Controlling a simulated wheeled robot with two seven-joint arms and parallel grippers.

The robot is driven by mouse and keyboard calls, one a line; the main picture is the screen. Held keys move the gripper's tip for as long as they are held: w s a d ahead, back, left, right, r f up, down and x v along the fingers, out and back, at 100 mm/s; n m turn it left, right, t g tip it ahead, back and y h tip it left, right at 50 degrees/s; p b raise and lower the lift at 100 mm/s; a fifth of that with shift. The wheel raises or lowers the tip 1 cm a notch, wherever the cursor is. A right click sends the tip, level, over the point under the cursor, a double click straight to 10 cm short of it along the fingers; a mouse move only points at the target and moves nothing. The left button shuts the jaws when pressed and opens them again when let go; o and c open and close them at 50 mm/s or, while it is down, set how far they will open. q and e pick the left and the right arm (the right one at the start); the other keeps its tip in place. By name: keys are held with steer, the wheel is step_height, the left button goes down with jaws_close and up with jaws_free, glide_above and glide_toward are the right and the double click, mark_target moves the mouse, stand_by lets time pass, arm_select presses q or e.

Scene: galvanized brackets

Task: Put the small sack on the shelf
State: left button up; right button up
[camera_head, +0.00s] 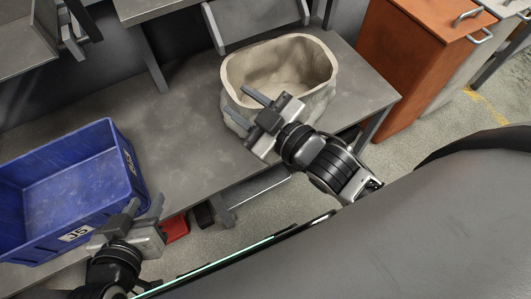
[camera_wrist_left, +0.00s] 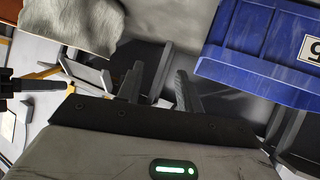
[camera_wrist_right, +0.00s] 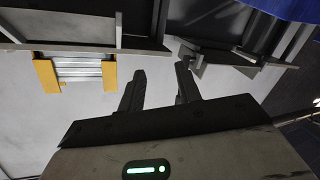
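The small sack (camera_head: 313,100) is beige and open-topped, and stands upright on the right part of the grey bench (camera_head: 182,100). It also shows at the upper left of the left wrist view (camera_wrist_left: 75,22). My right gripper (camera_head: 236,101) is open and empty, in front of the sack's left side in the head view; whether it touches is unclear. Its open fingers show in the right wrist view (camera_wrist_right: 160,76). My left gripper (camera_head: 146,205) is open and empty by the blue bin's right corner. A raised grey shelf (camera_head: 150,8) is partly visible at the top.
An empty blue bin (camera_head: 128,165) stands on the bench's left part. An orange cabinet (camera_head: 395,70) stands beyond the bench's right end. The bench between bin and sack is clear. A yellow-and-grey object (camera_wrist_right: 78,70) shows in the right wrist view.

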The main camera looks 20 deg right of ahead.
steer(key=s+f+m+g+h, duration=0.1)
steer(key=s+f+m+g, duration=0.3)
steer(key=f, duration=0.5)
steer(key=s+m, duration=0.2)
steer(key=s, duration=0.1)
steer(key=shift+d+g+h, duration=0.3)
steer(key=shift+d, duration=0.05)
steer(key=shift+r, duration=0.15)
